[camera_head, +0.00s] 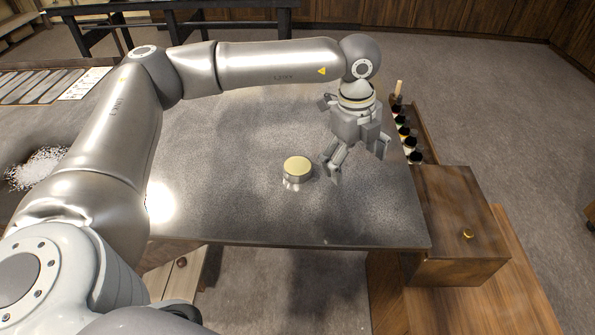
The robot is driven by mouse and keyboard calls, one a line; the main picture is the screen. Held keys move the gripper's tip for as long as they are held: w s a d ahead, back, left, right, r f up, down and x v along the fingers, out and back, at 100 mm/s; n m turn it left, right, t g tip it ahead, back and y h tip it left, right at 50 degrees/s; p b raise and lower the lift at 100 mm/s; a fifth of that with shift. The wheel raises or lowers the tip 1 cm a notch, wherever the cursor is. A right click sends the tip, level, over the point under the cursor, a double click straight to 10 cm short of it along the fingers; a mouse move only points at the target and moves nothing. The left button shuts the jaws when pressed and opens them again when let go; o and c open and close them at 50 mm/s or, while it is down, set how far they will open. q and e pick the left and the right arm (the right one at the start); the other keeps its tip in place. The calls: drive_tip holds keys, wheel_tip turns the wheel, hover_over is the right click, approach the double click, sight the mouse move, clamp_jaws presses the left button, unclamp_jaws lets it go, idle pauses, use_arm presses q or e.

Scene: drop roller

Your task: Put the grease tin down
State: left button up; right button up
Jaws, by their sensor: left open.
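The grease tin (297,169), a short round tin with a pale gold lid and silver side, stands upright on the grey metal table (230,205). My left gripper (355,163) is just to the right of the tin, pointing down with its fingers spread. It is open and nothing shows between the fingers. A gap shows between the nearest finger and the tin. My right gripper is not in view.
A row of small dark jars (404,132) stands along the table's right edge. A brown wooden box (455,215) with a brass knob sits at the right. White granules (38,168) lie at the far left. The table around the tin is clear.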

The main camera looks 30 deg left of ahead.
use_arm(q)
drive_tip(key=a+n+y, duration=0.2)
drive_tip(key=a+y, duration=0.3)
drive_tip(key=a, duration=0.5)
drive_tip(key=p, duration=0.1)
hover_over(298, 165)
drive_tip(key=d, duration=0.3)
wheel_tip(298, 165, down, 4)
drive_tip(key=shift+a+r+y, duration=0.1)
drive_tip(key=shift+a+y, duration=0.05)
drive_tip(key=shift+y, duration=0.15)
drive_tip(key=shift+s+a+f+p, duration=0.1)
drive_tip(key=shift+a+f+p, duration=0.15)
drive_tip(key=shift+f+p, duration=0.3)
drive_tip(key=x, duration=0.1)
drive_tip(key=p+x, duration=0.2)
drive_tip(key=shift+s+a+f, duration=0.1)
drive_tip(key=shift+s+a, duration=0.1)
drive_tip(key=shift+s, duration=0.05)
drive_tip(key=shift+w+a+f, duration=0.1)
drive_tip(key=shift+a+f, duration=0.05)
drive_tip(key=shift+f, duration=0.35)
drive_tip(key=c, duration=1.3)
drive_tip(key=shift+c, duration=0.2)
drive_tip(key=shift+r, duration=0.1)
